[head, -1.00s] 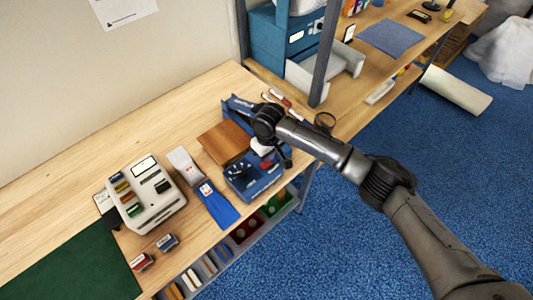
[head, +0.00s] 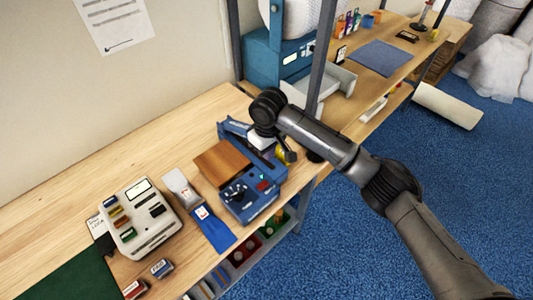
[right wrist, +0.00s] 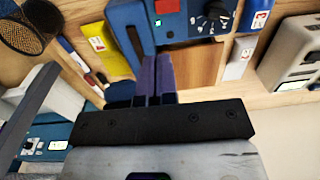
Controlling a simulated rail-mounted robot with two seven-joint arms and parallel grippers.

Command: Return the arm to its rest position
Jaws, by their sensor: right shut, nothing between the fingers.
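My right arm reaches in from the lower right of the head view. Its gripper (head: 262,143) hangs from the black wrist joint above the back part of a blue machine with a wooden plate. The right wrist view shows its two dark fingers (right wrist: 157,65) closed together with nothing between them. The blue machine (head: 250,205) lies in front of the fingers, with its knob and red panel near the top of the wrist view. Whether the fingers touch anything is hard to tell. My left gripper is not in view.
A grey shelf post (head: 322,60) stands close behind my right arm. A yellow item (head: 283,155) lies beside the gripper. The bench's left back is clear.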

